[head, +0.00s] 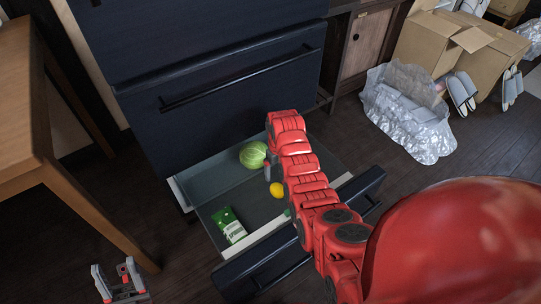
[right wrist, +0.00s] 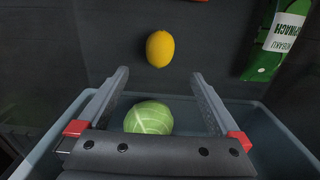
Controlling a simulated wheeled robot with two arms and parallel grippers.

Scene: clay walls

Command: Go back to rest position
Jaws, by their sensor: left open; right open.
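My right gripper (right wrist: 160,76) is open over the open drawer, with nothing between its fingertips; in the head view its fingers (head: 268,168) are partly hidden by my red arm. A green cabbage (head: 253,155) lies at the drawer's back; in the right wrist view the cabbage (right wrist: 149,117) shows between the fingers, apparently below them. A yellow lemon (head: 277,190) lies on the drawer floor, and it also shows beyond the fingertips (right wrist: 160,48). My left gripper (head: 122,281) is open and empty at the head view's lower left, above the floor.
The drawer (head: 215,203) is pulled out from the dark fridge (head: 215,60) and holds a green spinach pack (head: 230,226). A wooden table (head: 85,215) stands at left, close to my left gripper. Cardboard boxes (head: 430,45) and a clear plastic bag (head: 405,115) sit at back right.

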